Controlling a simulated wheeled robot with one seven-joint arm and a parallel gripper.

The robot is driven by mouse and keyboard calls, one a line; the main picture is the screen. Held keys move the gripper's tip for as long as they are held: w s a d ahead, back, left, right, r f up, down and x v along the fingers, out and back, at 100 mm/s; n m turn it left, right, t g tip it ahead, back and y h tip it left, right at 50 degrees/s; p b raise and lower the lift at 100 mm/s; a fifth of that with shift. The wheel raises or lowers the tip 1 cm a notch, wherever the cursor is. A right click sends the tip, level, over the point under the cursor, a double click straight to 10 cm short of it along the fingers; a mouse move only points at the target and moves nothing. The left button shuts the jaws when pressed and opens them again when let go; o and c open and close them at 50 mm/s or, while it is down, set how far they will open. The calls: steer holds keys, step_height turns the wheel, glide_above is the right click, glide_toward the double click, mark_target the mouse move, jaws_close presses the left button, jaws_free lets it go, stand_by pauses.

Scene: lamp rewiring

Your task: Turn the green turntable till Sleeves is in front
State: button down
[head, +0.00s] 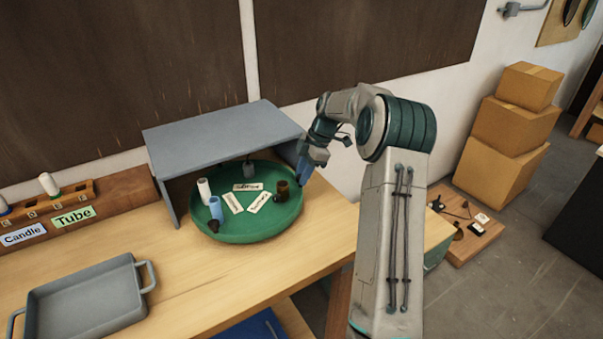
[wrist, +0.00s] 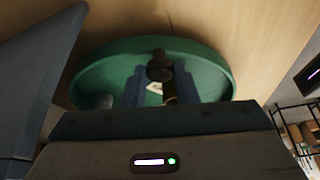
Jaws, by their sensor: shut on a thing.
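The round green turntable (head: 246,229) stands on the bench, its back part under a grey shelf. Three white cards lie around its middle: one at the back (head: 248,187), one at left (head: 232,202), one at right (head: 258,203). Their lettering is too small to read surely, so I cannot tell which is Sleeves. In the wrist view, the blue fingers (wrist: 160,88) stand either side of a dark, round-topped piece (wrist: 159,66) over the green turntable (wrist: 215,75).
On the turntable are a white cylinder (head: 204,190), a blue one (head: 215,208), a brown one (head: 282,191) and a grey piece (head: 249,169) at the back. The grey shelf (head: 224,134) overhangs close to my gripper. A grey tray (head: 85,301) lies front left.

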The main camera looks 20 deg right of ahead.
steer(key=shift+r, duration=0.1)
steer(key=c, duration=1.1)
jaws_free()
steer(key=shift+c, duration=0.2)
steer(key=shift+d, duration=0.1)
steer(key=v, duration=1.3)
steer(key=shift+r+b, duration=0.35)
steer(key=shift+b, duration=0.1)
steer(key=shift+c, duration=0.3)
